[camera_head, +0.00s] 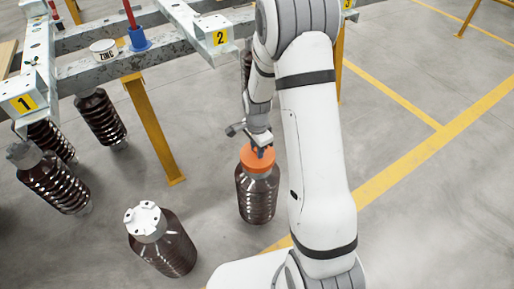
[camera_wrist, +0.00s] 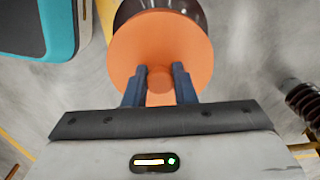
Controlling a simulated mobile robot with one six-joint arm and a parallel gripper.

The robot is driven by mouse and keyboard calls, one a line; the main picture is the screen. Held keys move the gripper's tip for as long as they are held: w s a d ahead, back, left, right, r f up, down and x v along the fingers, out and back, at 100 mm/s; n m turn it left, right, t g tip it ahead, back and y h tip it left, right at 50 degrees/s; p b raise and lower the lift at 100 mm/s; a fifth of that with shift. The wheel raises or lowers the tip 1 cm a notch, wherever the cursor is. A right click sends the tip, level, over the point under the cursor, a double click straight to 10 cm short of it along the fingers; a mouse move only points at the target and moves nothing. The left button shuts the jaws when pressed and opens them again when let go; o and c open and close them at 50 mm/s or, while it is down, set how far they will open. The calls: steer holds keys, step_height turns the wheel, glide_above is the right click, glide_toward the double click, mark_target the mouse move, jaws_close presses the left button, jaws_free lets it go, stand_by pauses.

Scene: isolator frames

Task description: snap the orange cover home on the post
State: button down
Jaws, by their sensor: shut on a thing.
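The orange cover (camera_head: 257,158) sits over the top of a dark brown ribbed post (camera_head: 257,196) standing on the floor in the head view. From this angle I cannot tell whether it is fully seated. In the wrist view the orange cover (camera_wrist: 190,40) is a round disc with a small knob in its middle. My gripper (camera_wrist: 160,75) is shut on that knob, with one dark finger on each side. In the head view my gripper (camera_head: 259,150) comes down on the cover from above. Part of the brown post (camera_wrist: 190,8) shows behind the cover.
A brown post with a white metal cap (camera_head: 147,221) stands at the front left. More ribbed posts (camera_head: 55,183) hang or lean at the left by a steel frame (camera_head: 110,62) with numbered plates. Floor on the right is clear.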

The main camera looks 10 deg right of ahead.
steer(key=c, duration=1.1)
jaws_free()
steer(key=shift+r+p, duration=1.2)
steer(key=shift+r, duration=2.7)
steer(key=shift+r, duration=0.35)
steer(key=s+r+n+p, duration=0.3)
steer(key=r+p, duration=0.3)
steer(key=r, duration=0.5)
step_height(320, 180, up, 14)
steer(key=n+t+p, duration=0.1)
steer(key=n+p, duration=0.3)
steer(key=p, duration=0.2)
glide_above(259, 161)
steer(key=s, duration=0.7)
steer(key=s+r+n+p, duration=0.2)
steer(key=s+r+p, duration=0.1)
steer(key=r, duration=0.1)
steer(key=s+r+n+t+p, duration=0.1)
steer(key=s+r+n+p, duration=0.2)
steer(key=s+r, duration=0.1)
steer(key=s+r+n+p, duration=0.2)
steer(key=s+r+p, duration=0.1)
steer(key=r, duration=0.3)
steer(key=shift+s+d+r+t, duration=0.15)
steer(key=shift+s+r+t, duration=0.15)
steer(key=shift+s, duration=0.3)
